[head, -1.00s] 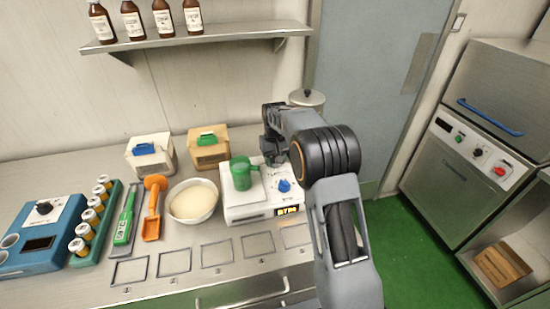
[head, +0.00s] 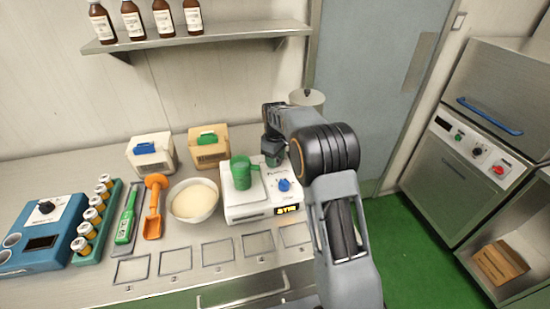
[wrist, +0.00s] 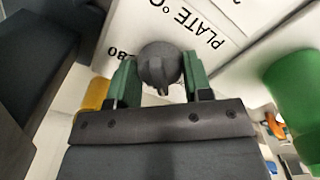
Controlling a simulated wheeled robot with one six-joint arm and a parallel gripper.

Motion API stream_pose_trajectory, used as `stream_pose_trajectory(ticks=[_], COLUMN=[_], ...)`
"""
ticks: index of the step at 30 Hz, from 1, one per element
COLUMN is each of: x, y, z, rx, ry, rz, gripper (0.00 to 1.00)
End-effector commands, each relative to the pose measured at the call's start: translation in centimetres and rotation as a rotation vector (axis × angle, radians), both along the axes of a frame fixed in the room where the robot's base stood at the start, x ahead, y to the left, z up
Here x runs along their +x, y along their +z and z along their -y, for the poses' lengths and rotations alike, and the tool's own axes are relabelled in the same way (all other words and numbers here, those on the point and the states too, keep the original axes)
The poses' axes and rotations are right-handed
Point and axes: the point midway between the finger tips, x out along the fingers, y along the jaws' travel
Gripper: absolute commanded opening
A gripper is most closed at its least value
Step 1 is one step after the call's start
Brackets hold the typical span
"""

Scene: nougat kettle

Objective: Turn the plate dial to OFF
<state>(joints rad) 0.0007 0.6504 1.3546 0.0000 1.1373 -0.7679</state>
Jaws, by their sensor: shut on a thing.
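The white hot plate unit (head: 236,207) stands on the counter, with a green mug (head: 241,174) on its top and a blue knob (head: 284,185) at its front right. In the wrist view the plate dial (wrist: 158,66) is a dark grey round knob beside the printed words "PLATE °C" and a mark "80". My gripper (wrist: 160,74) has its green fingers on both sides of this dial and is shut on it. In the head view my gripper (head: 273,159) is over the unit's back right, and the dial is hidden there. The green mug (wrist: 296,95) is right of the fingers in the wrist view.
A white bowl (head: 194,213) stands left of the unit, with an orange scoop (head: 153,220) beyond it. Two boxes (head: 209,152) are behind. A lidded pot (head: 307,98) stands close behind my arm. Outlined squares (head: 217,251) on the counter's front are empty.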

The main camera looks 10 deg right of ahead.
Motion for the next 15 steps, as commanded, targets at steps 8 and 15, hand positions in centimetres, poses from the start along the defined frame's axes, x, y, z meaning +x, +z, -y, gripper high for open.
stream_pose_trajectory(ticks=[8, 15], x=[0.08, 0.08], y=[0.12, 0.12], z=[0.04, 0.04], rx=[0.000, 0.000], ry=[0.030, 0.030], rz=[0.004, 0.004], gripper=[0.22, 0.22])
